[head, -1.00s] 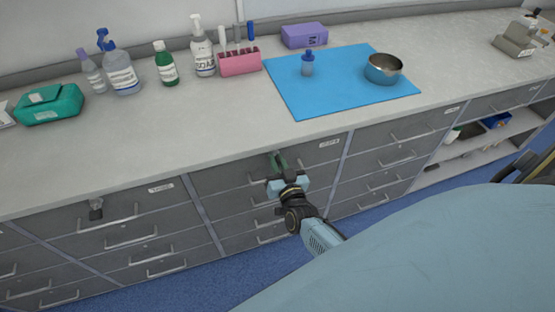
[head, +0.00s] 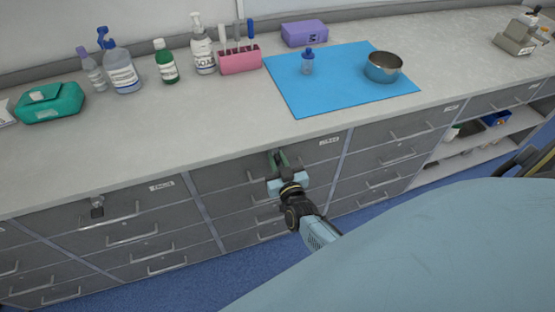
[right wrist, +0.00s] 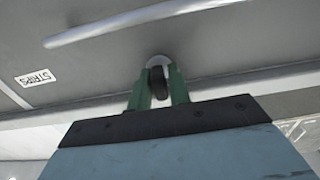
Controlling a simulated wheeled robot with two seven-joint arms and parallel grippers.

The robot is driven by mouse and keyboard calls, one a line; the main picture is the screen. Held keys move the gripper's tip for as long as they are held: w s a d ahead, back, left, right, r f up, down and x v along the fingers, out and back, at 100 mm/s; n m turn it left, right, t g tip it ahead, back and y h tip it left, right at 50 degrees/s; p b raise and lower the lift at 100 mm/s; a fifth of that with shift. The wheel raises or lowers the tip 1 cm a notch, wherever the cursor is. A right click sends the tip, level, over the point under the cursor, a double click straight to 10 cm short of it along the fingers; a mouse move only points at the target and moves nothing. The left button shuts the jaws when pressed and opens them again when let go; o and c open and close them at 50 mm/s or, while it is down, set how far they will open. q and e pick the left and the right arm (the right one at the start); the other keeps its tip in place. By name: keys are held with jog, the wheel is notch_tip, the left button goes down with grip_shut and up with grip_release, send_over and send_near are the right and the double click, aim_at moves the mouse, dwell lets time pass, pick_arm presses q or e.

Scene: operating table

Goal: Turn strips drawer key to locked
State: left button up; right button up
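The strips drawer (head: 318,150) is the top drawer below the counter near the middle of the head view. Its white label, reading STRIPS (right wrist: 36,78), appears upside down in the right wrist view. A dark key (right wrist: 157,90) stands in a round metallic lock (right wrist: 157,62) on the drawer front. My right gripper (head: 278,162) is at the lock. Its green fingers sit on both sides of the key and appear closed against it. The key is hidden by the gripper in the head view. My left gripper is not in view.
A drawer handle (right wrist: 150,22) runs close to the lock. Another drawer at left has a key or padlock (head: 97,210). The counter (head: 200,120) overhangs the drawers and holds a blue mat (head: 330,95), a bowl (head: 383,70) and several bottles. Blue floor lies below.

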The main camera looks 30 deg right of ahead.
jog(key=shift+o, duration=1.4)
jog(key=shift+s, duration=0.1)
jog(key=v, duration=1.3)
jog(key=shift+a+p, duration=0.15)
jog(key=shift+p, duration=0.3)
